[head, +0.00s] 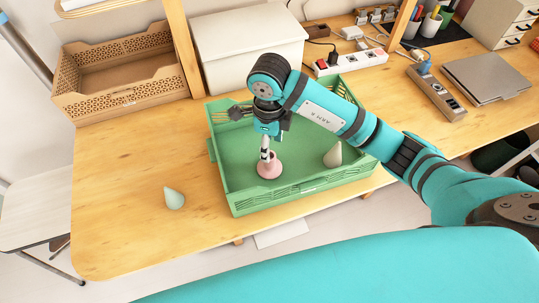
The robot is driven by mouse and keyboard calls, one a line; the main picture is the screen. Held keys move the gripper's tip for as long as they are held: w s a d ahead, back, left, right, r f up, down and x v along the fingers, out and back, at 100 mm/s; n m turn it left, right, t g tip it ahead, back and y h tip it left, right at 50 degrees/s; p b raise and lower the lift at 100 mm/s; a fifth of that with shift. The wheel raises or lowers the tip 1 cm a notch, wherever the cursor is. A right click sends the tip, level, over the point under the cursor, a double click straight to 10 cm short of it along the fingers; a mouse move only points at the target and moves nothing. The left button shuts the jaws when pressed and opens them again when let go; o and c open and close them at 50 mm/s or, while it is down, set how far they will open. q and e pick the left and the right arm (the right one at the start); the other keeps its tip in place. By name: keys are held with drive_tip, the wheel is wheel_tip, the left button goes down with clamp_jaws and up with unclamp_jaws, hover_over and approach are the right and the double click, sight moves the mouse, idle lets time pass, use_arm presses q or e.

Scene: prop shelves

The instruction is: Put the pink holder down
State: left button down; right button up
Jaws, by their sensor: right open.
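The pink holder (269,168) stands upright in the green crate (293,198), near its front left part. My right gripper (267,136) points down directly above the holder, at that piece, and is open. Whether its fingers touch the piece is too small to tell. My left gripper is not in view.
A pale green cone (174,198) stands on the table to the left. A brown perforated bin (125,90) and a white box (245,45) are behind. The table's left front is mostly clear.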

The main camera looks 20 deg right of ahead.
wheel_tip(320, 180, up, 5)
drive_tip(key=shift+r, duration=0.1)
